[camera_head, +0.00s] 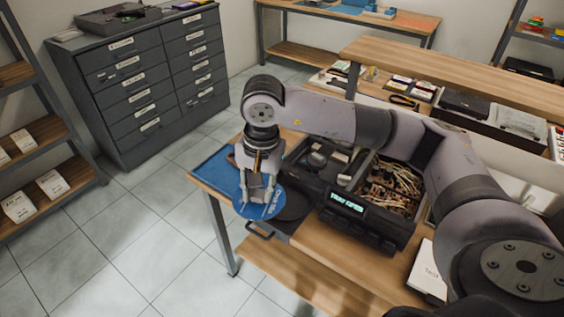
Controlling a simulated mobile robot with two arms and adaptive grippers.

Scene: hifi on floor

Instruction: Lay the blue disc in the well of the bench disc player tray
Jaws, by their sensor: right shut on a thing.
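My right gripper (258,188) points down at the left part of the bench and is shut on the blue disc (265,206). The disc has pale lettering and looks roughly level. It is beside and partly in front of the dark disc player tray (294,207), which sticks out from the player (360,221). The player's display reads "TRAY OPEN". The disc and gripper hide part of the tray, and I cannot tell how high the disc is above it. My left gripper is not in view.
A blue mat (215,170) lies at the bench's left end. A white box (428,271) lies at the right. A grey drawer cabinet (145,85) stands back left, with clear floor before it.

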